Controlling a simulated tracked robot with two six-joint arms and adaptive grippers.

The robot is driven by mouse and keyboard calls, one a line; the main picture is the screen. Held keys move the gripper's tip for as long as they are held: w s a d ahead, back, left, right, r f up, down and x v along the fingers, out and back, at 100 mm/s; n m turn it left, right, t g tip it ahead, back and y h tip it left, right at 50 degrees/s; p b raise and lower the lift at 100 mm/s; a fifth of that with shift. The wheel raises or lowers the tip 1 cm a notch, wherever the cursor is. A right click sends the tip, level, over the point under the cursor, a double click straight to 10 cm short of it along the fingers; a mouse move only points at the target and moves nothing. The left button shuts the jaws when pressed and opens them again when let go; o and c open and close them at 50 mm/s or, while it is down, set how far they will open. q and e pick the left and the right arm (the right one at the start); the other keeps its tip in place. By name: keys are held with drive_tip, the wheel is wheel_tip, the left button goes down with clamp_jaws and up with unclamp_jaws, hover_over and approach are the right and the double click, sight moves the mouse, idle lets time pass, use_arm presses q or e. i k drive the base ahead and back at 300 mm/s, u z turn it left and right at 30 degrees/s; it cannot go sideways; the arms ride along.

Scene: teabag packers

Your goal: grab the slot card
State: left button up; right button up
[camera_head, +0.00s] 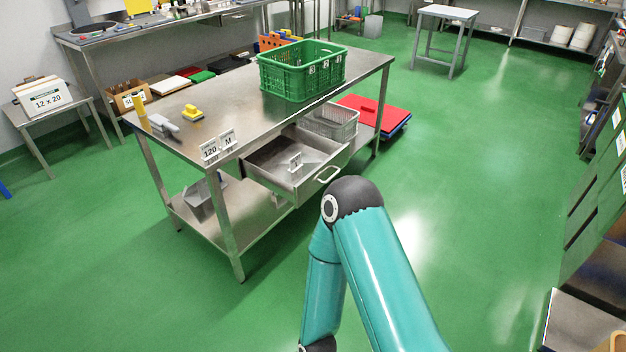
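Several small white cards show, and I cannot tell which one is the slot card. Two more stand at the table's front edge: one reading 120 (210,151) and one reading M (228,140). White tags are also on the green crate. A teal arm of mine rises from the bottom of the view, bent at a dark joint, in front of the table and clear of the cards. Neither gripper is in view.
A green crate (290,83) stands on the table, with yellow items (192,112) at its left end. A grey basket (330,122) and a red-topped stack (372,115) are behind the drawer. Green floor (480,180) between is clear.

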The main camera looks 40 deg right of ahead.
sight(295, 163)
drive_tip(key=z, duration=0.3)
drive_tip(key=k, duration=0.2)
drive_tip(key=z, duration=0.85)
drive_tip(key=i, duration=0.65)
drive_tip(key=u, duration=0.15)
